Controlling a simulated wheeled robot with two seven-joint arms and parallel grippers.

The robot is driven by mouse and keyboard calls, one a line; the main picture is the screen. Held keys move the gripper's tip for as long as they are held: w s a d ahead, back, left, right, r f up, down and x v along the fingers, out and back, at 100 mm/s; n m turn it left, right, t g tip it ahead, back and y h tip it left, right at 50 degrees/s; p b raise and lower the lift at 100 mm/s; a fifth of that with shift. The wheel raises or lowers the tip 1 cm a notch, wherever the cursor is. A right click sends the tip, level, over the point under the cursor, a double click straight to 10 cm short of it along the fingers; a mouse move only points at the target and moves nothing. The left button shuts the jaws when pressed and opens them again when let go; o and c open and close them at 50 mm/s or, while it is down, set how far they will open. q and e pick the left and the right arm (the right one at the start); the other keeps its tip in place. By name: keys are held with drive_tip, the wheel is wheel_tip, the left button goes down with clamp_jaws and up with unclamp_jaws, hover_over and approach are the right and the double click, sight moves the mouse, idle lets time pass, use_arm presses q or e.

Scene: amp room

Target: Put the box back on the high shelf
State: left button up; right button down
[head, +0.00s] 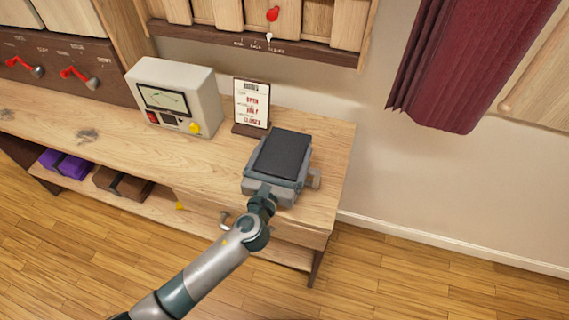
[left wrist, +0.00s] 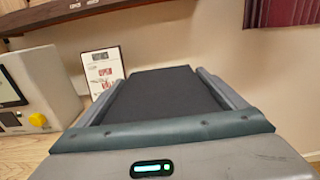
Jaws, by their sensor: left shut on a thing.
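A dark grey, flat-topped box (head: 283,153) is held between the two fingers of my left gripper (head: 285,143), over the right end of the wooden bench. In the left wrist view the box (left wrist: 158,95) fills the space between the fingers and hides what lies beyond it. I cannot tell whether its underside touches the bench top. A wall unit with a dark ledge (head: 215,36) and wooden panels is at the top of the head view; I cannot tell whether it is the high shelf. My right gripper is out of view.
A beige meter (head: 178,95) with a yellow knob and a small sign (head: 252,104) stand on the bench (head: 335,150), left of the box. Purple (head: 73,163) and brown boxes (head: 122,185) lie on the low shelf. A red curtain (head: 447,65) hangs at right.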

use_arm(q)
drive_tip(key=shift+r, duration=0.5)
wheel_tip(320, 180, up, 3)
drive_tip(key=shift+r+p, duration=0.2)
drive_tip(key=shift+p, duration=0.15)
drive_tip(key=s+d+r, duration=0.4)
drive_tip(key=s+r, duration=0.2)
drive_tip(key=s, duration=0.5)
drive_tip(key=shift+r+b, duration=0.4)
drive_tip(key=shift+a, duration=0.1)
